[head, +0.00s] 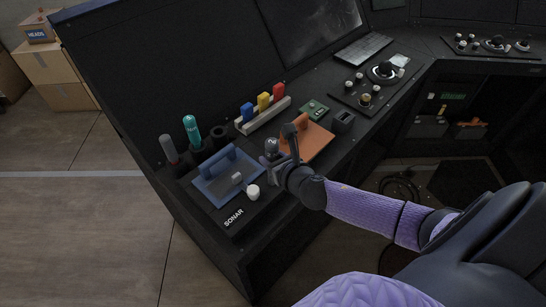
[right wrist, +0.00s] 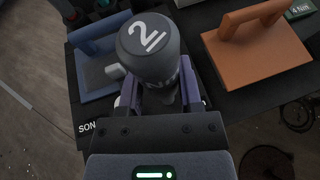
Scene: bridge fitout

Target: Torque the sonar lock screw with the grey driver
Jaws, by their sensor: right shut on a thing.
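The grey driver (head: 272,147) is upright in my right gripper (head: 275,164), above the console edge between the blue plate and the orange plate. In the right wrist view the driver (right wrist: 150,42) shows its rounded handle end with a white "2", between the two fingers (right wrist: 160,98). Its tip is hidden. The sonar panel (head: 233,217) lies left of the gripper, with a blue handled plate (head: 210,190), a small grey fitting (head: 237,178) and a white knob (head: 253,192). I cannot make out the lock screw itself. My left gripper is out of view.
A teal driver (head: 191,128) and a grey-and-red driver (head: 168,147) stand in holders behind the panel; a dark holder (head: 219,134) beside them looks empty. An orange handled plate (head: 310,143) lies close right of the gripper. A rack (head: 263,117) holds blue, yellow and red blocks.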

